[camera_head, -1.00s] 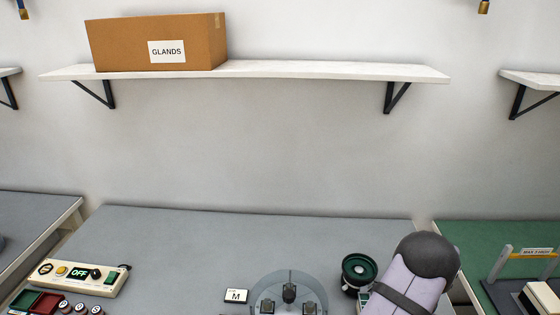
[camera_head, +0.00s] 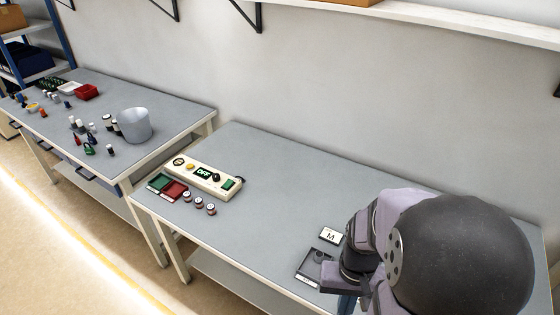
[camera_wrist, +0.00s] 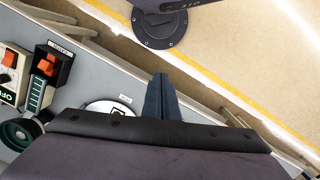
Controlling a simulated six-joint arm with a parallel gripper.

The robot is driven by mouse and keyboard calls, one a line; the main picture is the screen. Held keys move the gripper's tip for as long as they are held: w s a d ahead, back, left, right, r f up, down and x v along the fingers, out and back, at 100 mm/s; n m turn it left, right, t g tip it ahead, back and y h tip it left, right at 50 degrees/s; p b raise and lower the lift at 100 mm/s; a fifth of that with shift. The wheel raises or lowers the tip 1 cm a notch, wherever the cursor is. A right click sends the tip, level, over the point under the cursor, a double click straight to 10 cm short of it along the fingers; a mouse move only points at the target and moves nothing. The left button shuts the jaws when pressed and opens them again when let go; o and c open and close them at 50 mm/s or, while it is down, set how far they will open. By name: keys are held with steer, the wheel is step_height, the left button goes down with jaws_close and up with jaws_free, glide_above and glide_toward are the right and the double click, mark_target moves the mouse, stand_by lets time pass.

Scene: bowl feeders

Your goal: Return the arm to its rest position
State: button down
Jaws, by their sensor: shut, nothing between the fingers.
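My arm fills the lower right of the head view, with its large dark rounded joint in front. My gripper (camera_wrist: 161,80) shows in the wrist view as two dark blue fingers pressed together, with nothing between them. It points over the front edge of the grey bench (camera_wrist: 130,75), toward the floor side. In the head view only a bluish bit of it shows at the bottom edge, below my wrist; the rest is hidden or out of frame.
A control box marked OFF (camera_head: 205,178), green and red trays (camera_head: 167,187) and small red-sided jars (camera_head: 198,205) stand on the bench's left. A card marked M (camera_head: 331,235) and a small dark tray (camera_head: 312,268) lie close to my arm. The bench's middle is clear.

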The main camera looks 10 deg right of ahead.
steer(key=w+a+r+n+t, duration=0.1)
steer(key=w+a+r+n, duration=0.1)
steer(key=a, duration=0.5)
steer(key=shift+w+a+r+n+h, duration=0.3)
steer(key=shift+w+n, duration=0.6)
steer(key=shift+n, duration=0.3)
steer(key=shift+f, duration=0.1)
step_height(320, 180, down, 52)
steer(key=b, duration=5.1)
steer(key=shift+r+b, duration=0.25)
steer(key=shift+b, duration=0.15)
steer(key=shift+r, duration=0.15)
step_height(320, 180, up, 40)
steer(key=p, duration=4)
steer(key=shift+f, duration=0.2)
